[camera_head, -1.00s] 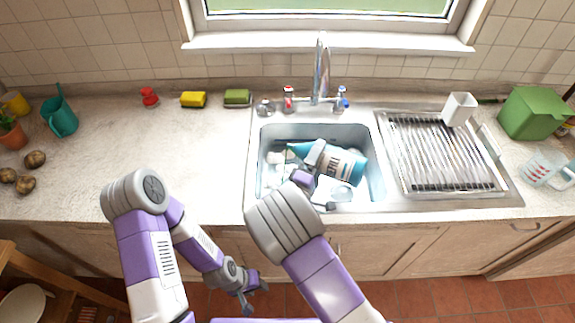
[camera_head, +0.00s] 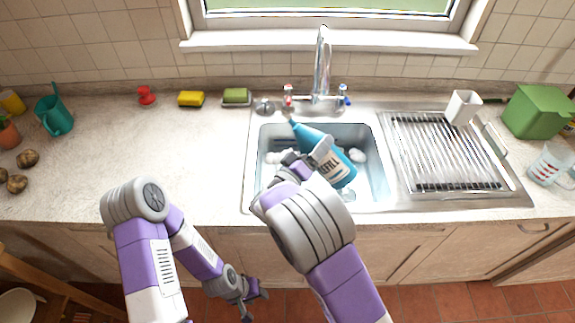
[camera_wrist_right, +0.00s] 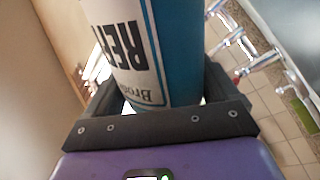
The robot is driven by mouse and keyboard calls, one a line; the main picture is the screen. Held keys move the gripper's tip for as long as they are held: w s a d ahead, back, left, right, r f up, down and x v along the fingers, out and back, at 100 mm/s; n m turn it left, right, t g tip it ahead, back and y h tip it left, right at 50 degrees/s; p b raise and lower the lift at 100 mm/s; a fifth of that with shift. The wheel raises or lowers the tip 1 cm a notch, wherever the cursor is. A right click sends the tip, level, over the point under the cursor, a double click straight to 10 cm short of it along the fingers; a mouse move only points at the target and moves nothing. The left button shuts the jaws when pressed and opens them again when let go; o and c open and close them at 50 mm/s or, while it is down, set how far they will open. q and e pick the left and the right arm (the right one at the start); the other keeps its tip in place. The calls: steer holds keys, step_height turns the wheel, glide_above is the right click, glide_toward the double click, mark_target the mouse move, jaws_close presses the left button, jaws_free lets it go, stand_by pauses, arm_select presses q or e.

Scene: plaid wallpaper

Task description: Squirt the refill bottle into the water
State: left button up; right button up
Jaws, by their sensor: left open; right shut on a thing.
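The blue refill bottle (camera_head: 338,167) with a white label is held over the sink (camera_head: 377,165), tilted with its nozzle toward the upper left, near the tap. My right gripper (camera_head: 318,158) is shut on the bottle; the right wrist view shows the bottle (camera_wrist_right: 172,50) between its dark fingers. The sink basin holds water with white foam (camera_head: 357,155). The bottle and my right arm hide much of the basin. My left gripper (camera_head: 252,300) is open and empty, low in front of the cabinets, well away from the sink.
The tap (camera_head: 322,65) stands behind the sink. A drying rack (camera_head: 440,150) with a white cup (camera_head: 462,107) is to the right. A green sponge (camera_head: 236,96), a yellow sponge (camera_head: 191,98) and a red item (camera_head: 146,96) lie at the back left. The left counter is mostly clear.

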steer(key=shift+w+a+r+m+p, duration=0.1)
steer(key=shift+a+r+m+p, duration=0.05)
steer(key=shift+r+m, duration=0.3)
steer(key=shift+w+a+r+m+p, duration=0.15)
steer(key=shift+r+m, duration=0.1)
steer(key=shift+r, duration=0.25)
steer(key=shift+a+f+m+g+b, duration=0.1)
steer(key=shift+f+m+g+b, duration=0.2)
steer(key=shift+f+m+b, duration=0.45)
steer(key=m, duration=0.1)
steer(key=m+g, duration=0.1)
steer(key=shift+r+m+b, duration=0.2)
steer(key=shift+m+b, duration=0.15)
steer(key=m+b, duration=0.1)
steer(key=f+m, duration=0.1)
steer(key=m+b, duration=0.1)
steer(key=shift+d+f+m+g+b, duration=0.25)
steer(key=shift+m+g+b, duration=0.05)
steer(key=shift+m+g, duration=0.1)
steer(key=shift+f+m+b, duration=0.65)
steer(key=shift+m+b, duration=0.1)
steer(key=shift+m, duration=0.05)
steer(key=shift+r, duration=0.15)
